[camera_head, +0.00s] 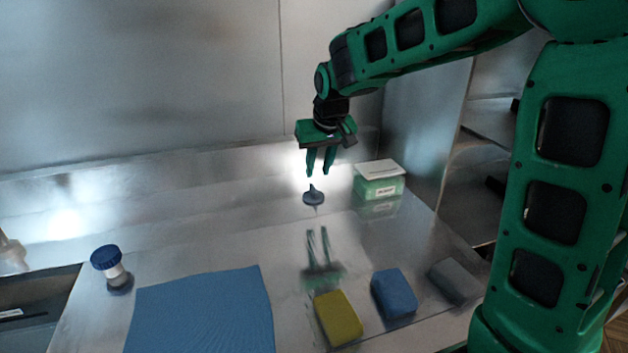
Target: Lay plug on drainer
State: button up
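A small dark blue-grey plug (313,198) with an upright stem stands on the shiny steel worktop (230,225), near the back. My gripper (319,175) points down just above the plug. Its two green fingers are apart with nothing between them, and the tips look clear of the stem. A flat blue mat (205,310) with fine ribs lies at the front left of the worktop. It may be the drainer, but I cannot tell for sure.
A green-and-white box (379,180) stands right of the plug. Yellow (338,318), blue (394,293) and grey (454,281) sponge-like blocks lie at the front. A blue-capped jar (110,266) stands left of the mat, near a sink (35,310). Worktop between plug and mat is clear.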

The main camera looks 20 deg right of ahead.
jog(key=shift+v, duration=2.25)
